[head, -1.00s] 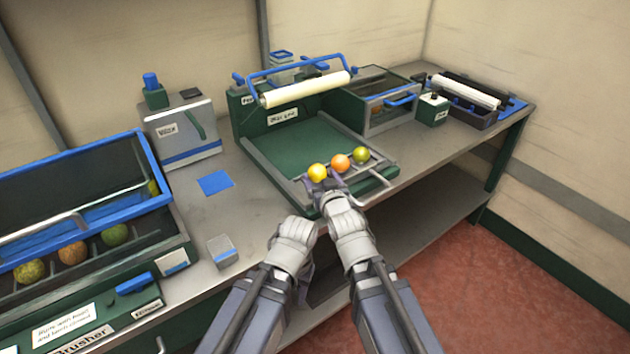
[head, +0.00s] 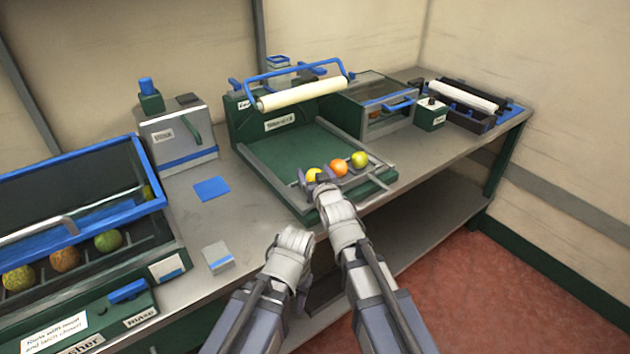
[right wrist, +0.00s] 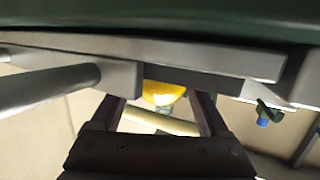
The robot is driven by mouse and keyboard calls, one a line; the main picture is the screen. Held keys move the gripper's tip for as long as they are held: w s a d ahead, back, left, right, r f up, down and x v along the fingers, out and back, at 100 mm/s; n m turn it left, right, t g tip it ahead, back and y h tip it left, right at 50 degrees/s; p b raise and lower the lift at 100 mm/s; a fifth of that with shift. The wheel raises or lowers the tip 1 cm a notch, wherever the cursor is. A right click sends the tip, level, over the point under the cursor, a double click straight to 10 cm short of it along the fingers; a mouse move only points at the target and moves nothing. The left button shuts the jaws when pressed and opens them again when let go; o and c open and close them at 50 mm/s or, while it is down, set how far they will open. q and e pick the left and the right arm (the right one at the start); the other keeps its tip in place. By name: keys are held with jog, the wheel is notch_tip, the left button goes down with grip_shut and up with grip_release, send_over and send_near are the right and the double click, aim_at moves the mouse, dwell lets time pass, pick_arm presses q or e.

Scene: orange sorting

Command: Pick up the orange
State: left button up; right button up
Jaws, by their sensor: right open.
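Three round fruits sit in a row at the front of the green tray (head: 275,160) in the head view: a yellow one (head: 313,174), an orange one (head: 339,168) and a yellow-green one (head: 359,159). My right gripper (head: 315,182) is open at the yellow fruit, left of the orange one. In the right wrist view, the yellow fruit (right wrist: 163,92) shows between the two open fingers of the right gripper (right wrist: 160,108), partly hidden by a grey bar. I cannot tell whether the fingers touch it. My left gripper (head: 290,248) is low before the bench edge; its fingers are hidden.
A white roller (head: 302,92) with a blue handle stands over the tray's back. A blue-framed bin (head: 85,230) with several fruits is at the left. A small grey block (head: 218,257) and a blue pad (head: 211,189) lie on the bench. A metal bar edges the tray front.

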jog(key=shift+x, duration=1.1)
jog(key=shift+s, duration=0.1)
jog(key=c, duration=1.2)
